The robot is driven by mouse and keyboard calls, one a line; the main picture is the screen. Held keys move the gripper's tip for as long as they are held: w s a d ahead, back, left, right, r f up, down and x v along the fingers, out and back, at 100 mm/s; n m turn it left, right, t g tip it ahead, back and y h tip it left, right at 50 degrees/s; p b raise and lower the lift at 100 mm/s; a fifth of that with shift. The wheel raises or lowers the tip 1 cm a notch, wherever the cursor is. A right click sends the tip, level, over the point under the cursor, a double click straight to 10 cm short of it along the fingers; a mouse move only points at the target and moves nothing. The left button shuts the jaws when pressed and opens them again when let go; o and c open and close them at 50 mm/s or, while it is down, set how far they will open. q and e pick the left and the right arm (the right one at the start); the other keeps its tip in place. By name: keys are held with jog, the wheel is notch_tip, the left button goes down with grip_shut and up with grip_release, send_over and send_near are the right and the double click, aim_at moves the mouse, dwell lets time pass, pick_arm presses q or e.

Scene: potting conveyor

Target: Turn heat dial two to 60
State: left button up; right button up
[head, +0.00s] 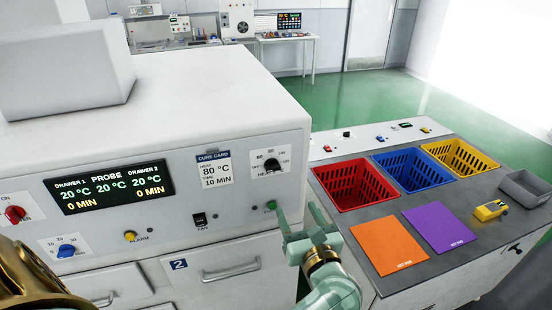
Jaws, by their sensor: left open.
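The heat dial (271,165) is a small black knob on a white scale plate at the right of the oven's front panel. Printed marks ring it; its exact setting is too small to read. The word under it is only partly legible. My left gripper (298,214) has pale teal fingers, spread apart and empty. It is below and to the right of the dial, apart from it, near the panel's right corner. Its left finger is close to a green button (271,206). My right gripper is not in view.
The display (108,187) reads 20 °C. The cure card (214,169) shows 80 °C, 10 min. A fan switch (200,220), yellow knob (130,236), blue dial (66,251) and red knob (15,214) share the panel. A bench (420,262) with coloured baskets stands right.

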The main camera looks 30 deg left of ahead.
aim_at(274, 170)
pick_arm(q)
jog(key=b+x, duration=0.1)
jog(key=x, duration=1.4)
jog(key=shift+s+a+f+b, duration=0.2)
jog(key=shift+a+b, duration=0.05)
jog(key=shift+b, duration=0.1)
jog(key=shift+w+a, duration=0.4)
jog(key=shift+a, duration=0.1)
jog(key=shift+n, duration=0.3)
jog(key=c, duration=1)
